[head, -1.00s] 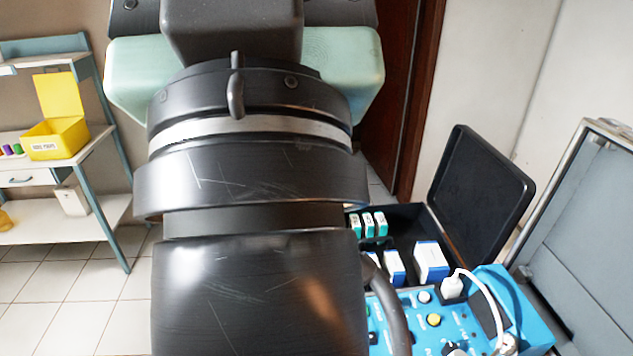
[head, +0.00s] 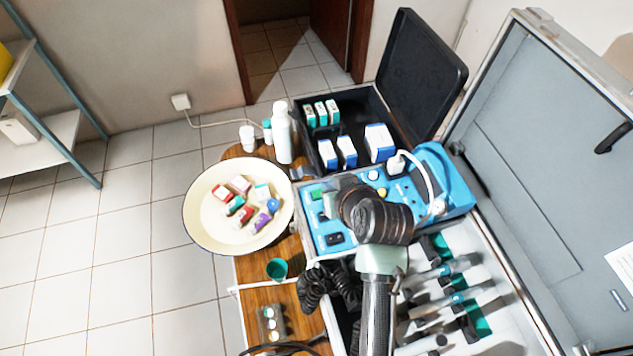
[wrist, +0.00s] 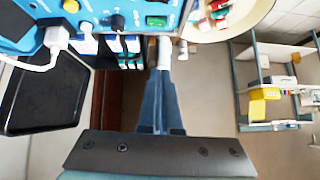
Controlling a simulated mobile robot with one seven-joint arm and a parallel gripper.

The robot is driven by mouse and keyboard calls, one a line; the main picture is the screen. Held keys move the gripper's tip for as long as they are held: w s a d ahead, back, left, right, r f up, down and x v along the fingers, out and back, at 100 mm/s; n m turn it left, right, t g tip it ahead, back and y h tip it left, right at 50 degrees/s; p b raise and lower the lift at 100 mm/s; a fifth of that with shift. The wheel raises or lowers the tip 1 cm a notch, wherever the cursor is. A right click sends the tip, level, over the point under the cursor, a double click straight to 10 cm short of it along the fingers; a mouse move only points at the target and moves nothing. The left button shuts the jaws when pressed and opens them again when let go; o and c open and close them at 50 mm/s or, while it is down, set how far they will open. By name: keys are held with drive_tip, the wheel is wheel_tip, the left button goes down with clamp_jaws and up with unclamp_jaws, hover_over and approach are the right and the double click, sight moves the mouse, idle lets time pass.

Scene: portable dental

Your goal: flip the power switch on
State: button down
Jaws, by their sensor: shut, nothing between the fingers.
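The blue control panel (head: 312,230) lies in the case at the middle right of the head view and along the top left of the wrist view (wrist: 100,38). A green rectangular part in a dark surround (wrist: 157,21), perhaps the power switch, sits near the panel edge; a green part also shows in the head view (head: 317,192). A black two-part fitting (head: 334,238) is lower on the panel. I cannot read the labels or the switch position. My gripper (wrist: 160,73) is shut and empty in the wrist view, its tips below the panel edge in the picture. My arm covers part of the panel in the head view.
A cream bowl (head: 205,225) with small boxes stands left of the panel. A white plug and cable (head: 397,163) cross the panel's right side. Handpieces lie at lower right.

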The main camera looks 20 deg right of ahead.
drive_tip(key=shift+s+f, duration=0.2)
drive_tip(key=shift+f, duration=0.15)
drive_tip(key=x, duration=1)
drive_tip(key=shift+w+a+f, duration=0.1)
wheel_tip(320, 180, down, 2)
drive_tip(key=shift+a+f+p, duration=0.1)
drive_tip(key=shift+f+p, duration=0.05)
drive_tip(key=shift+p, duration=0.25)
drive_tip(key=shift+f, duration=0.75)
